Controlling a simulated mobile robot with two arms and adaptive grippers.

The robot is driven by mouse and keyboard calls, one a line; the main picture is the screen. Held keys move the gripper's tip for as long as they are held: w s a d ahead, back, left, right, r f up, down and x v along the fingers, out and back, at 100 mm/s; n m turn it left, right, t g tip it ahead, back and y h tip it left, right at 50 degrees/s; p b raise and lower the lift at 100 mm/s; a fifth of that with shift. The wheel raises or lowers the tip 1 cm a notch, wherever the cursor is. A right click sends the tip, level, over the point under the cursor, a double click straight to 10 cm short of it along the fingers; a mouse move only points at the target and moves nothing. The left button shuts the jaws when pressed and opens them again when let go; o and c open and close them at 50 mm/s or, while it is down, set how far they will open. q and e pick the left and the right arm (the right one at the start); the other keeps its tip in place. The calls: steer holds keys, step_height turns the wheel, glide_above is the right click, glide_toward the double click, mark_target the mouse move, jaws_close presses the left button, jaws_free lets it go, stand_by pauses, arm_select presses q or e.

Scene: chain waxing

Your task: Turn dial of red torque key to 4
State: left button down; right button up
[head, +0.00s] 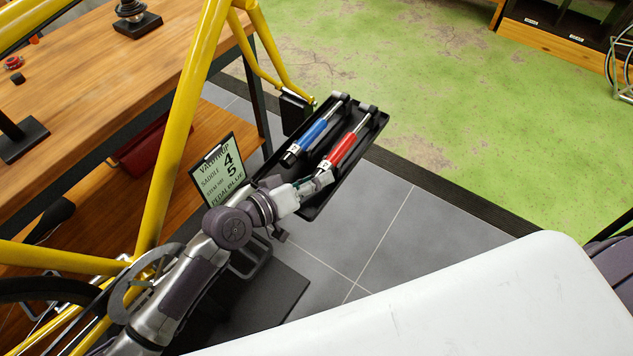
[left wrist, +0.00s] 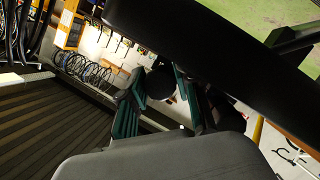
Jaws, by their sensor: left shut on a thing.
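The red torque key (head: 345,151) lies in a black tray (head: 367,135), its metal shaft toward the far end and its dial end toward me. My left gripper (head: 320,180) is at the dial end in the head view, shut on it. The fingers cover most of the dial, so I cannot read its number. In the left wrist view, the green-padded fingers (left wrist: 160,92) have a dark round end between them. A blue torque key (head: 312,135) lies parallel on the left in the tray. My right gripper is not in view.
A yellow bike frame (head: 180,125) stands close on the left, before a wooden workbench (head: 100,85). A white surface (head: 460,300) fills the lower right. Grey floor lies right of the tray.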

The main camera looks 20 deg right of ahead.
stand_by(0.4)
arm_select(q)
steer(key=c, duration=1.1)
jaws_free()
steer(key=v, duration=1.2)
steer(key=shift+f, duration=0.1)
